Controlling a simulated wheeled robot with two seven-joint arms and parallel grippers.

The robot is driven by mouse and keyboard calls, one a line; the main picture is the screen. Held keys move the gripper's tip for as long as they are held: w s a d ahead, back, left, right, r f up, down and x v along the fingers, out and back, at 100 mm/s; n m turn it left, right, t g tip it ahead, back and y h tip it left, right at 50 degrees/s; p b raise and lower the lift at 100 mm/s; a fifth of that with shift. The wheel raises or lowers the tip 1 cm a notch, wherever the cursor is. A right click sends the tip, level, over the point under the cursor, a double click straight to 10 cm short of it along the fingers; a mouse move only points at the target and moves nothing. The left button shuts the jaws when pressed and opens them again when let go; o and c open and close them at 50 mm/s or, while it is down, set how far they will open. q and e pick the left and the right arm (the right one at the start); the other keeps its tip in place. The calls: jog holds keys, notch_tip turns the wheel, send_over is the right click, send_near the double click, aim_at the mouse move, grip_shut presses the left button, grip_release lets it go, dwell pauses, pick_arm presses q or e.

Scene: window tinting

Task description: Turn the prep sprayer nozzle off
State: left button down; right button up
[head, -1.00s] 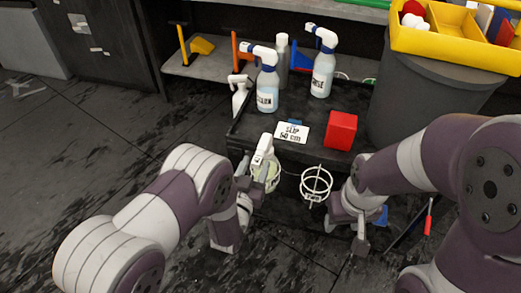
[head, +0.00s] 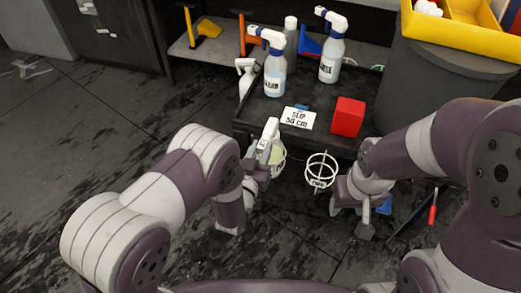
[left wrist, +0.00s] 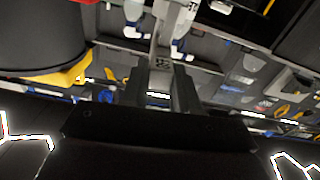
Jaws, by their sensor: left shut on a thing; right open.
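A small spray bottle with a white sprayer head (head: 270,130) and a pale green body (head: 277,154) is at the cart's front edge, by a white wire ring. I take it for the prep sprayer; its label is not readable. My left gripper (head: 260,172) is shut on it, and the arm hides part of it. In the left wrist view the jaws (left wrist: 172,88) are close together, with a pale part of the sprayer (left wrist: 175,14) beyond them. The nozzle's setting cannot be made out. My right gripper (head: 364,228) is open and low, right of the empty ring.
An empty white wire ring (head: 321,171) hangs at the cart front. On the black cart (head: 252,125) stand two labelled spray bottles (head: 274,75) (head: 329,62), a slip card (head: 299,117) and a red block (head: 347,116). A grey bin (head: 440,85) stands right.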

pick_arm(q)
jog(key=n, duration=0.8)
jog(key=shift+f+n+b, duration=0.1)
jog(key=shift+n+b, duration=0.25)
jog(key=shift+n, duration=0.05)
jog(key=n, duration=0.4)
jog(key=shift+a+n, duration=0.1)
jog(key=shift+n, duration=0.2)
jog(key=n, duration=0.3)
jog(key=shift+n+b, duration=0.3)
jog(key=shift+b, duration=0.1)
jog(key=n, duration=0.4)
jog(key=shift+f+b, duration=0.1)
jog(key=shift+b, duration=0.2)
jog(key=n, duration=0.4)
jog(key=shift+b, duration=0.3)
jog(key=n, duration=0.4)
jog(key=shift+f+n+b, duration=0.1)
jog(key=shift+n+b, duration=0.2)
jog(key=shift+b, duration=0.05)
jog(key=shift+n+b, duration=0.3)
jog(key=shift+n, duration=1.5)
